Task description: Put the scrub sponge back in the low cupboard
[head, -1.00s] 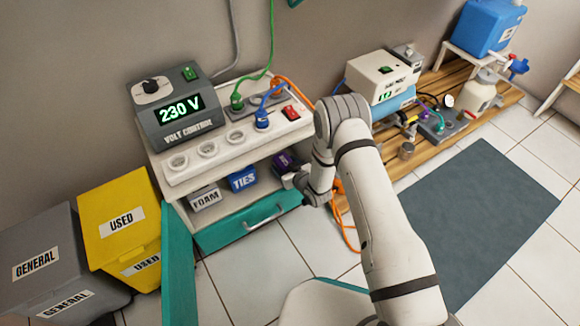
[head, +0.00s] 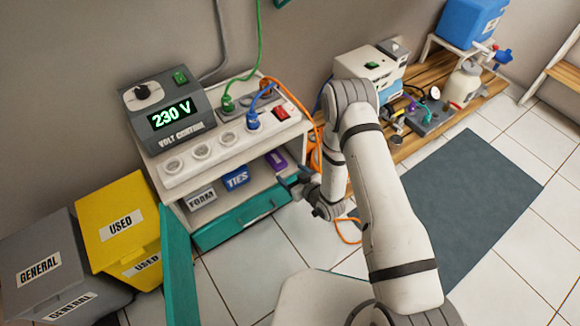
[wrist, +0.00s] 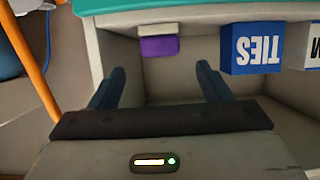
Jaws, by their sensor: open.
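The scrub sponge, a small block with a purple layer and a pale layer, lies in the low cupboard (head: 184,212), to the right of the blue TIES box; it shows there as a purple block (head: 276,160) in the head view. In the wrist view the sponge (wrist: 158,46) lies ahead of the fingertips, with a gap between. My gripper (head: 288,182) is at the cupboard's open front, on its right side. In the wrist view my gripper (wrist: 160,80) has its fingers wide apart with nothing between them.
The TIES box (head: 236,178) and the FOAM box (head: 202,197) stand left of the sponge. A teal door (head: 179,262) stands open at the left, and a teal drawer front (head: 240,219) lies below the opening. An orange cable (head: 345,235) hangs at the right.

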